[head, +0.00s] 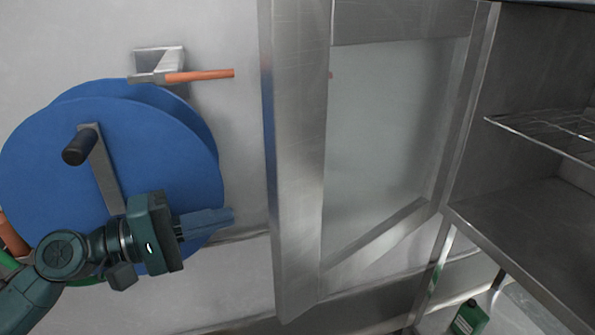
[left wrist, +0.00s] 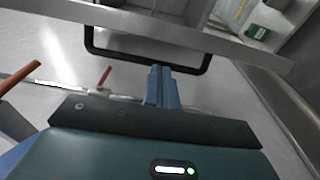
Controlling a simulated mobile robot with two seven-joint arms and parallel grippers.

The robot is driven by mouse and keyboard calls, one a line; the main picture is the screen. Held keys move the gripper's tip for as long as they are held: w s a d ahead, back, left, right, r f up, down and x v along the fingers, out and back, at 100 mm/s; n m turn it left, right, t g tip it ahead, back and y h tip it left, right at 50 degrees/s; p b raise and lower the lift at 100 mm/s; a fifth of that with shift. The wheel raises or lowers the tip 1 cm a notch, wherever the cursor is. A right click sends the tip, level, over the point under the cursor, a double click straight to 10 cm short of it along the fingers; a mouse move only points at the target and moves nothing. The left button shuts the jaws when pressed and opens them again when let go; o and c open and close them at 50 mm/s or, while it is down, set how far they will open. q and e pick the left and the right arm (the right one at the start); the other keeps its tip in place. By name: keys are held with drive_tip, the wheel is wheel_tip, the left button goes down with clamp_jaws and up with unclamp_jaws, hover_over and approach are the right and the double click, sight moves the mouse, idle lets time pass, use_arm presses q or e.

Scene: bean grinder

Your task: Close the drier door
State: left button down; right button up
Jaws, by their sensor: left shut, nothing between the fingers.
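The drier door (head: 295,160) stands open in the head view, a metal frame around a pane of frosted glass, swung out from the left side of the steel drier (head: 530,200). My left gripper (head: 232,216) is shut and empty, to the left of the door's free edge and in front of the blue wheel. In the left wrist view, my left gripper's fingertips (left wrist: 161,70) overlap the lower bar of a black loop handle (left wrist: 125,55) on the door; I cannot tell whether they touch. The handle is hidden in the head view. My right gripper is in neither view.
A large blue hose reel (head: 165,150) with a black crank hangs on the wall behind my left arm. An orange-handled tool (head: 200,75) is mounted above it. Wire racks (head: 550,130) sit inside the drier. A green canister (head: 468,318) stands below it.

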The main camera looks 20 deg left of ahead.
sight(281, 201)
use_arm(q)
drive_tip(key=p+x, duration=0.1)
drive_tip(key=x, duration=0.2)
drive_tip(key=p+x, duration=0.1)
drive_tip(key=x, duration=0.2)
drive_tip(key=p+x, duration=0.1)
drive_tip(key=x, duration=0.2)
drive_tip(key=shift+w+a+r, duration=0.25)
drive_tip(key=shift+r, duration=0.05)
drive_tip(key=shift+w+d+f+p, duration=0.2)
drive_tip(key=shift+w+d+p, duration=0.3)
drive_tip(key=shift+d, duration=0.1)
drive_tip(key=shift+s+d, duration=0.1)
